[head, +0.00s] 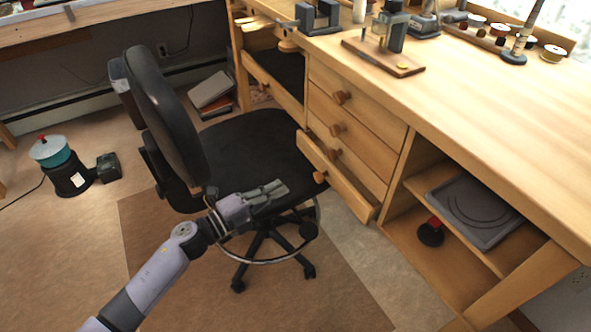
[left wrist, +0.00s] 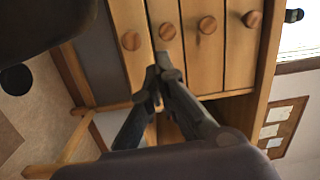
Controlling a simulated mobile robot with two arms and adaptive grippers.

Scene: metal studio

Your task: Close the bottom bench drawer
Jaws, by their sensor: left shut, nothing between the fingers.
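The bottom bench drawer (head: 350,190) is the lowest of the stacked wooden drawers. In the head view it juts out from the bench, while the drawers above it look flush. Its round knob (head: 320,176) faces the chair. In the left wrist view, which is turned sideways, the bottom drawer (left wrist: 136,68) is the leftmost front with a knob. My left gripper (head: 282,187) is shut and empty. In the head view it appears to the left of the bottom drawer's knob, over the chair area; I see no clear contact with the drawer. My right gripper is not in view.
A black swivel chair (head: 255,150) stands before the bench, close to my left arm. The workbench (head: 500,120) holds tools on top. Right of the drawers, an open shelf (head: 440,265) holds a grey plate-like item (head: 474,210). Open floor lies at the lower left.

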